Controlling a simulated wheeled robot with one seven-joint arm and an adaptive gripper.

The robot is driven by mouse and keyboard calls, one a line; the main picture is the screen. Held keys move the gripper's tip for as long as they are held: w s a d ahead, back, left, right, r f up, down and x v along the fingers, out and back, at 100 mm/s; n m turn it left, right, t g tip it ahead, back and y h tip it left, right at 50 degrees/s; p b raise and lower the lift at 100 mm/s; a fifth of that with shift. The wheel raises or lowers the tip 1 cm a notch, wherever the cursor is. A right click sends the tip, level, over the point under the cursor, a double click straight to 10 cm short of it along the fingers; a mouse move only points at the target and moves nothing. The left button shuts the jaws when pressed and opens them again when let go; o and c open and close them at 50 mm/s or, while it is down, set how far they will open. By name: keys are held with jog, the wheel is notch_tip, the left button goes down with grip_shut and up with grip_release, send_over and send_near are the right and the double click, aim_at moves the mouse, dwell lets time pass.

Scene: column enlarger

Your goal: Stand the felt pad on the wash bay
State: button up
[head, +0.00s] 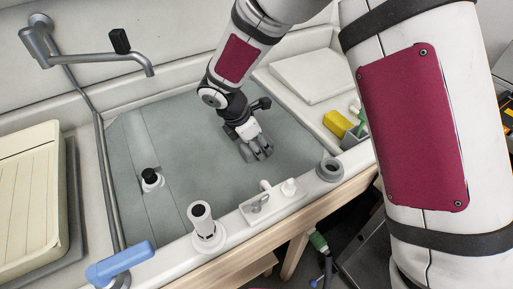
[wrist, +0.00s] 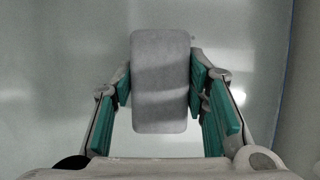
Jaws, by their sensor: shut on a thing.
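The felt pad (wrist: 160,82) is a grey block with rounded corners. In the wrist view it sits between the green-lined fingers of my gripper (wrist: 162,95), which is shut on it. In the head view my gripper (head: 257,153) points down over the grey-green floor of the wash bay (head: 205,160). The pad is mostly hidden by the fingers there. I cannot tell whether its underside touches the bay floor.
A tap (head: 100,57) is at back left. The front rim carries a white cylinder (head: 203,225), a grey ring (head: 329,170) and a blue-handled item (head: 120,264). A yellow block (head: 337,123) lies right. Bay floor around my gripper is clear.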

jog(key=shift+f, duration=0.95)
jog(key=shift+f, duration=0.2)
jog(key=o, duration=1)
jog(key=shift+r, duration=0.1)
jog(key=v, duration=1.2)
jog(key=shift+r+p, duration=0.2)
jog(key=shift+p, duration=0.15)
